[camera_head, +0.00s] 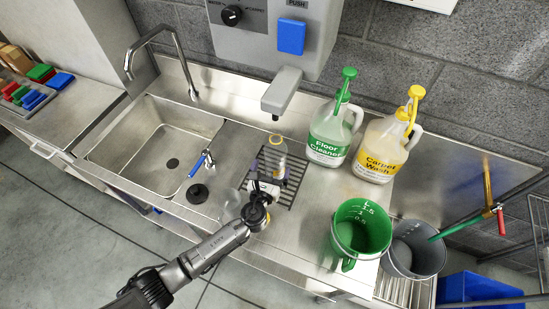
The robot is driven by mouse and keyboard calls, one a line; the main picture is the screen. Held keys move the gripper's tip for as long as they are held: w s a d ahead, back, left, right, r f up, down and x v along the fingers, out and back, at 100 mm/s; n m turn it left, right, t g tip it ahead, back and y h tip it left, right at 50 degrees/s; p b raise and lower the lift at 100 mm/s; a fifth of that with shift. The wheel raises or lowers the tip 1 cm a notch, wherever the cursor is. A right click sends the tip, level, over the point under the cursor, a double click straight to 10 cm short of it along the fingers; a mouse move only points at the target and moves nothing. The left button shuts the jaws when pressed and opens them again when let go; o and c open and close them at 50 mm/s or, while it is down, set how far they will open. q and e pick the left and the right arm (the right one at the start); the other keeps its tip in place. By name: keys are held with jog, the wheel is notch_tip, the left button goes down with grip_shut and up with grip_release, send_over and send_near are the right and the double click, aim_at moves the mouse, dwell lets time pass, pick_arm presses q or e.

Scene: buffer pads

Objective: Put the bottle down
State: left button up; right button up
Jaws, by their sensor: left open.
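A small clear bottle (274,158) with a yellowish label stands upright, as far as I can tell, on the dark drain grate (291,189) below the dispenser spout. My left gripper (265,189) comes in from the lower left. It is open right at the bottle's near side and hides the bottle's lower part. I cannot tell whether its fingers touch the bottle. My right gripper is not in view.
A Floor Cleaner jug (327,135) and a Carpet Wash jug (380,150) stand right of the grate. A green bucket (361,228) and grey bucket (417,247) are at the lower right. A sink (153,146) lies left. The dispenser spout (281,91) overhangs the bottle.

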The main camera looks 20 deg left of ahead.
pick_arm(q)
jog(key=s, duration=0.7)
jog(key=shift+d, duration=0.3)
